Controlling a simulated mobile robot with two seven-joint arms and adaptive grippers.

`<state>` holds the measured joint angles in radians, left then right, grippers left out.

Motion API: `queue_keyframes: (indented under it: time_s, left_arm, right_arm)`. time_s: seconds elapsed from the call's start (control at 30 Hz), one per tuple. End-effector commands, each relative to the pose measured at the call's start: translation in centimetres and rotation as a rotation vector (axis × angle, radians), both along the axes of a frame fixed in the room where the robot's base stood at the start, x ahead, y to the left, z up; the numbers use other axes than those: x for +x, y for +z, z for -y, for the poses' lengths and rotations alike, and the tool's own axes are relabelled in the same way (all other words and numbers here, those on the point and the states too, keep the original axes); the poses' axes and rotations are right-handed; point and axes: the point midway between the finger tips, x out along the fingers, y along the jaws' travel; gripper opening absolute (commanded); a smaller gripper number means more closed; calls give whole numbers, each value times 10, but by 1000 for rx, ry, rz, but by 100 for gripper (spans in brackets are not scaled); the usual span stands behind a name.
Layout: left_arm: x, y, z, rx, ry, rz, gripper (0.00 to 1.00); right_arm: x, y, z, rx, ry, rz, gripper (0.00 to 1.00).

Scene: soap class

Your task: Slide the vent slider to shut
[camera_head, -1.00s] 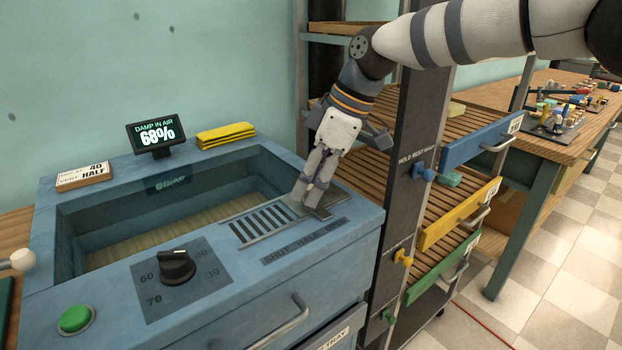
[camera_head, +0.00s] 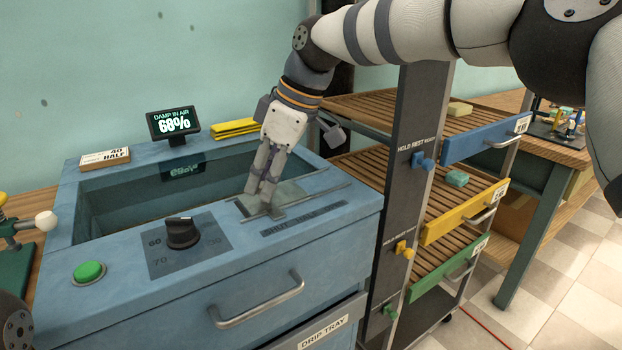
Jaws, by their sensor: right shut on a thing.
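The vent slider (camera_head: 290,191) is a flat grey plate between rails on the top right of the blue cabinet (camera_head: 300,243). My right gripper (camera_head: 262,198) reaches down from above and is shut on the slider. Its fingers partly hide the slider's left side and grip. My left gripper is not in view.
A dark dial (camera_head: 182,233) and a green button (camera_head: 89,271) sit left of the slider. The display (camera_head: 173,123) reads 68%. A drying rack with slatted shelves (camera_head: 364,176) stands close on the right.

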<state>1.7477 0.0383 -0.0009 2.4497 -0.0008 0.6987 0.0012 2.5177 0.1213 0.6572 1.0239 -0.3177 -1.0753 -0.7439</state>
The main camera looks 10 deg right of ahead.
Motion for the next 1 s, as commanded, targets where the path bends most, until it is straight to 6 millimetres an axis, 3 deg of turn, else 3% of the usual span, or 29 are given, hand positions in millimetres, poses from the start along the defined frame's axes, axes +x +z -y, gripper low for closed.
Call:
queue_keyframes:
  time_s: [0.1, 0.2, 0.5, 0.53, 0.6, 0.87, 1.0]
  left_arm:
    - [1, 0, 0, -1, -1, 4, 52]
    - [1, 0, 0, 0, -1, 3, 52]
    - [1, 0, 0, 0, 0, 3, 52]
    - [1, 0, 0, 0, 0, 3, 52]
    - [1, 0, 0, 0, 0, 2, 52]
    - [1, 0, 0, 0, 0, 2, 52]
    - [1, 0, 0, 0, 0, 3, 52]
  right_arm:
    - [-2, 1, -23, -4, 2, -5, 0]
    - [-3, 0, -32, -4, 2, -6, 0]
    - [-4, 1, -35, -2, 4, -8, 0]
    - [-4, 1, -35, -2, 4, -8, 26]
    - [-4, 0, -34, -2, 4, -8, 41]
    - [-3, 1, -33, -3, 2, -5, 41]
    - [-5, 14, -28, -3, 0, -3, 41]
